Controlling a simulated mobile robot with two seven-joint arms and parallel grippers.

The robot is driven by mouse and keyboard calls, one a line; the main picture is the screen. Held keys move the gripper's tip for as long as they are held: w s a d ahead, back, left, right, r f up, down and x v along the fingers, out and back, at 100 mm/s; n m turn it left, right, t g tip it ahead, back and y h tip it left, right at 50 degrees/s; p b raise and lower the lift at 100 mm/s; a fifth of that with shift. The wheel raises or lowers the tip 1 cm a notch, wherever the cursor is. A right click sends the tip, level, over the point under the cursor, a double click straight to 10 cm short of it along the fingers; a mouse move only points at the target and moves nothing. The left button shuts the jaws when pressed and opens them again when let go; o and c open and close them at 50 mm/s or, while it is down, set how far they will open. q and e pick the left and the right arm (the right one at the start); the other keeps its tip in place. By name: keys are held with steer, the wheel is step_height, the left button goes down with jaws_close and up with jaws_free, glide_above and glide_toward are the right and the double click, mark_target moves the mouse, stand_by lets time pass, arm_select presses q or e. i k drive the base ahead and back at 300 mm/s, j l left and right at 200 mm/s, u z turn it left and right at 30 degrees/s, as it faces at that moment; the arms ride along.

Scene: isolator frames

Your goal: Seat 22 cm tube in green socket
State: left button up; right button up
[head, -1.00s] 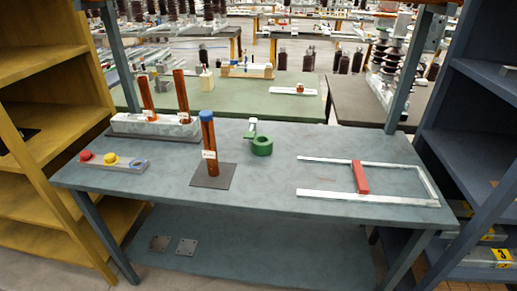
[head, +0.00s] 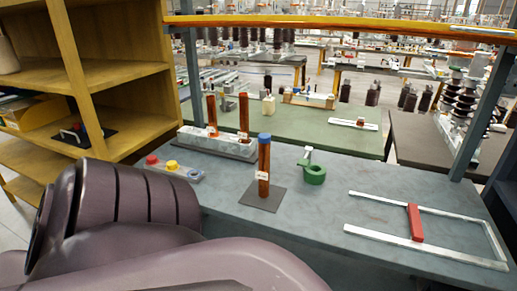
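The green socket (head: 315,175) is a ring on the grey table, with a pale upright piece beside it; no tube stands in it. An orange-brown tube with a blue cap (head: 264,160) stands upright on a dark square plate (head: 262,199), left of the socket. Two more orange-brown tubes, a left one (head: 212,115) and a right one (head: 244,113), stand in a long grey rack (head: 215,144) behind. Each tube carries a white label too small to read, so I cannot tell which is 22 cm. Neither gripper is in view; a purple-grey arm of mine fills the lower left.
A strip with red, yellow and blue caps (head: 182,174) lies at the table's left. A metal frame (head: 385,236) with a red block (head: 415,222) lies at the right. A yellow shelf (head: 115,60) stands left, and a yellow bar (head: 340,22) crosses the top.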

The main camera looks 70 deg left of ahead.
mark_target(360, 224)
steer(key=k+j, duration=0.15)
steer(key=j, duration=0.25)
steer(key=k+j, duration=0.15)
steer(key=j, duration=0.25)
steer(key=k+j+z, duration=0.1)
steer(key=j, duration=0.3)
steer(key=k+j, duration=0.25)
steer(key=j, duration=0.15)
